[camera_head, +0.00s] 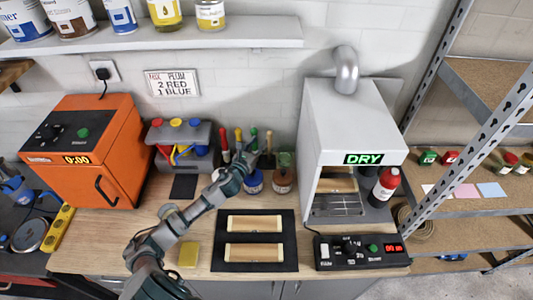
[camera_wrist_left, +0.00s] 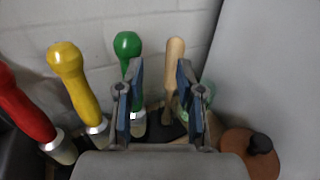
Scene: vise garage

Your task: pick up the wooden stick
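The wooden stick (camera_wrist_left: 175,66) is a pale, bare wood handle standing upright in the left wrist view, with its lower end partly hidden by my right finger. It also shows in the head view (camera_head: 269,140) at the right end of a row of handles. My left gripper (camera_wrist_left: 160,95) is open, with two blue-padded fingers spread apart. The stick appears between the fingers, nearer the right one, and I see no clear contact. In the head view my left gripper (camera_head: 246,160) reaches toward the row. My right gripper is not in view.
A green handle (camera_wrist_left: 128,45) stands behind the left finger. Yellow (camera_wrist_left: 68,60) and red (camera_wrist_left: 22,108) handles stand further left. A jar with a brown lid (camera_wrist_left: 250,150) sits at right. The white drying machine (camera_head: 347,118) stands right of the row, and a wall is behind.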

